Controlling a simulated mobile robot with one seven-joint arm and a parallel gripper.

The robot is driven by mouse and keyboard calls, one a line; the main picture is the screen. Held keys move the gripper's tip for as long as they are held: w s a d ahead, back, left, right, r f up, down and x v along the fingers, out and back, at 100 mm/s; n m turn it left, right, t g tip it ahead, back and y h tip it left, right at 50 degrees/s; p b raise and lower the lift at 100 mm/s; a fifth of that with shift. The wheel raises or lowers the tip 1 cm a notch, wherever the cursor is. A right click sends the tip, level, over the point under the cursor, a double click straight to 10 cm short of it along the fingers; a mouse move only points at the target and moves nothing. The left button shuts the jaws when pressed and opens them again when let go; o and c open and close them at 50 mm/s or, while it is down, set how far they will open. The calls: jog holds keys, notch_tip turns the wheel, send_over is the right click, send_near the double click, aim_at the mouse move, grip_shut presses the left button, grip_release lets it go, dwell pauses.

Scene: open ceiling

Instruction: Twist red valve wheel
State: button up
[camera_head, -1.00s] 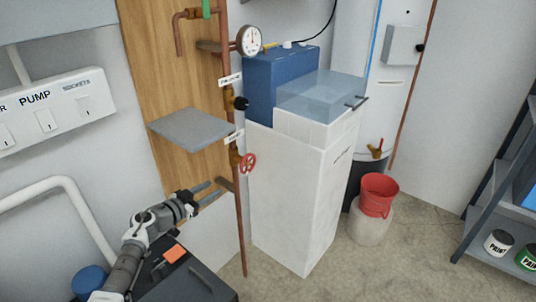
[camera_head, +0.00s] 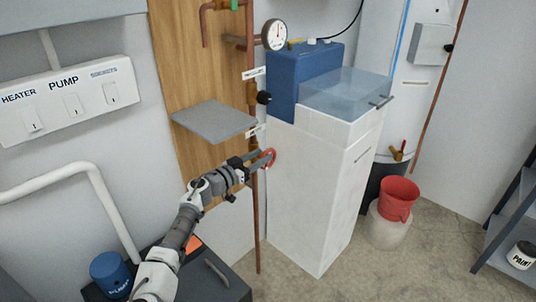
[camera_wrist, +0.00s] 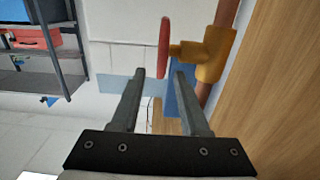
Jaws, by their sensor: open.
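The red valve wheel (camera_head: 271,157) sits on the vertical copper pipe, beside the white cabinet. In the wrist view the wheel (camera_wrist: 164,45) shows edge-on, with its brass valve body (camera_wrist: 207,55) to its right. My gripper (camera_head: 260,159) is at the wheel and hides part of it in the head view. In the wrist view my gripper (camera_wrist: 160,73) is open, its two fingers apart. The wheel's lower edge lies in line with the gap between the fingertips. I cannot tell whether either finger touches it.
A grey shelf (camera_head: 213,121) juts from the wooden board above my gripper. The copper pipe (camera_head: 256,225) runs down to the left of the white cabinet (camera_head: 310,200). A red bucket (camera_head: 399,192) stands right of the cabinet. A blue can (camera_head: 110,270) is at lower left.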

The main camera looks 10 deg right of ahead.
aim_at(263, 154)
jog(key=shift+x, duration=1.95)
grip_shut()
